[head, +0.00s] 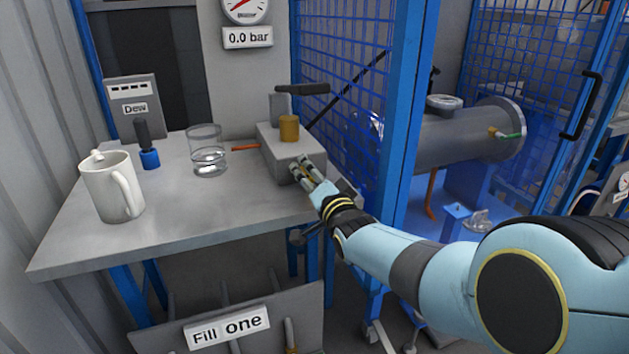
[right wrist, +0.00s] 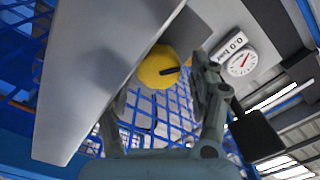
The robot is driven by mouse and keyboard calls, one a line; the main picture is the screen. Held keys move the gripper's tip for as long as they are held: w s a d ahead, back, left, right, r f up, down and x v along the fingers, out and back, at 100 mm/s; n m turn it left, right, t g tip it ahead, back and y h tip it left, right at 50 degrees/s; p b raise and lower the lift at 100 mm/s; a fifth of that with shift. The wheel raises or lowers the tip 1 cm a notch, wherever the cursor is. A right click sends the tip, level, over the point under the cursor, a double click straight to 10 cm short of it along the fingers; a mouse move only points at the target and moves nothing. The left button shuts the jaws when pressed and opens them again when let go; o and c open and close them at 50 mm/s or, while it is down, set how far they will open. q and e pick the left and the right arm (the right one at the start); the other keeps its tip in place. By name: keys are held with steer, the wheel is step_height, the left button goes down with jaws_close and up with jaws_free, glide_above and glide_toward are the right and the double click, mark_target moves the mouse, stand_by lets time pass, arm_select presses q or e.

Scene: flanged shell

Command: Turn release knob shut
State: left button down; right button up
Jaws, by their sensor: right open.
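A grey pump block (head: 287,154) sits at the right end of the table, with a brass cylinder (head: 289,128) and a black-handled lever (head: 303,89) on top. My right gripper (head: 301,170) is at the front right of this block. In the right wrist view, a yellow round knob (right wrist: 155,70) with a dark line on it shows beyond my right gripper's open fingers (right wrist: 165,98). The gap between the fingers looks empty. A large grey surface partly covers the knob's left side. I cannot tell whether the fingers touch it. My left gripper is out of view.
A white mug (head: 105,190), a glass of water (head: 207,158) and a blue-based black-handled item (head: 150,158) stand on the table (head: 190,222). A blue mesh fence (head: 345,100) borders its right side. The gauge sign (head: 247,38) reads 0.0 bar.

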steer(key=shift+f+n, duration=0.15)
steer(key=shift+n, duration=0.15)
steer(key=n, duration=0.6)
steer(key=shift+a+n, duration=0.15)
steer(key=shift+n, duration=0.25)
steer(key=s+p, duration=0.2)
steer(key=s+d+r+p, duration=0.1)
steer(key=p, duration=0.1)
steer(key=shift+s+r, duration=0.1)
steer(key=p+v, duration=0.6)
steer(key=v, duration=0.1)
steer(key=s+d+f+g+h+b, duration=0.1)
steer(key=s+d+f+g+b, duration=0.1)
steer(key=s+f, duration=0.4)
steer(key=s+d+f+g+h+b, duration=0.1)
steer(key=s+d+f, duration=0.4)
steer(key=f, duration=0.8)
steer(key=s+d+f+m+g+h+b, duration=0.1)
steer(key=s+d+f+g+b, duration=0.2)
steer(key=s+f, duration=0.4)
steer(key=shift+d+f+h+b, duration=0.35)
steer(key=shift+f+b, duration=0.25)
steer(key=shift+f, duration=0.55)
steer(key=shift+w+r, duration=0.1)
steer(key=shift+w, duration=0.05)
